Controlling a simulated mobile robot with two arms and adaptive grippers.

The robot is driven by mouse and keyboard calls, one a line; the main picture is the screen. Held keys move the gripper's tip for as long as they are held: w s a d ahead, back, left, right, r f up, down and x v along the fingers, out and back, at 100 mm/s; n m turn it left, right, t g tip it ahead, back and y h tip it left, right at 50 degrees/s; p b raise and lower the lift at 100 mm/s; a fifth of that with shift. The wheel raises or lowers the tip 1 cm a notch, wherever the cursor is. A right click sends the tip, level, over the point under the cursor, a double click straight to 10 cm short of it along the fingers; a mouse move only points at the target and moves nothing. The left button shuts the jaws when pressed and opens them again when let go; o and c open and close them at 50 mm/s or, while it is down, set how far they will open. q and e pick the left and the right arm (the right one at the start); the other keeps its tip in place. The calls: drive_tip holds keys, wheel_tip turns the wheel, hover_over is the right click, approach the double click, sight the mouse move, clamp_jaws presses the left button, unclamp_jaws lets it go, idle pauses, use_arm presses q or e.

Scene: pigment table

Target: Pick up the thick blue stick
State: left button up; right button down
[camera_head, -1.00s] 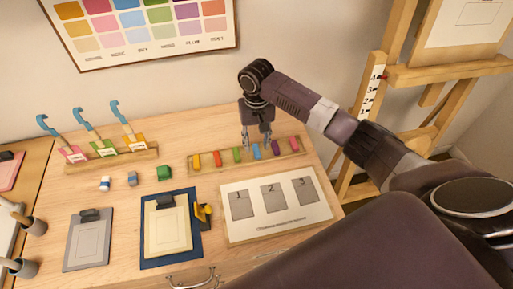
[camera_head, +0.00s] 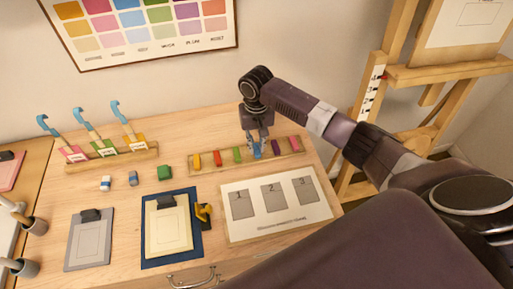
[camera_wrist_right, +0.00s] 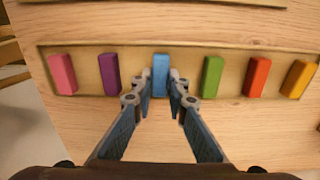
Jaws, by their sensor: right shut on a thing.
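The blue stick (camera_head: 257,152) is in the wooden tray (camera_head: 206,168) on the table, in a row with other coloured sticks. It also shows in the right wrist view (camera_wrist_right: 161,66), upright in the picture between the fingers. My right gripper (camera_head: 256,150) has come down over it from above. In the right wrist view the fingertips (camera_wrist_right: 160,80) are shut on the blue stick, one on each side. The stick still appears to be within the tray. My left gripper is not in view.
Close beside the blue stick are a green stick (camera_wrist_right: 212,76) and a purple stick (camera_wrist_right: 109,74). Pink (camera_wrist_right: 62,74), red (camera_wrist_right: 258,76) and yellow (camera_wrist_right: 298,79) sticks lie further out. A board with numbered squares (camera_head: 228,230) lies in front of the tray.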

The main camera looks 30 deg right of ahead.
wheel_tip(320, 180, up, 12)
drive_tip(key=b, duration=0.3)
wheel_tip(320, 180, up, 7)
drive_tip(key=p, duration=0.2)
hover_over(256, 147)
drive_tip(key=shift+s+r, duration=0.15)
drive_tip(key=shift+r, duration=0.4)
drive_tip(key=c, duration=2.5)
unclamp_jaws()
drive_tip(key=shift+c, duration=0.2)
clamp_jaws()
drive_tip(key=shift+s+a+f, duration=0.1)
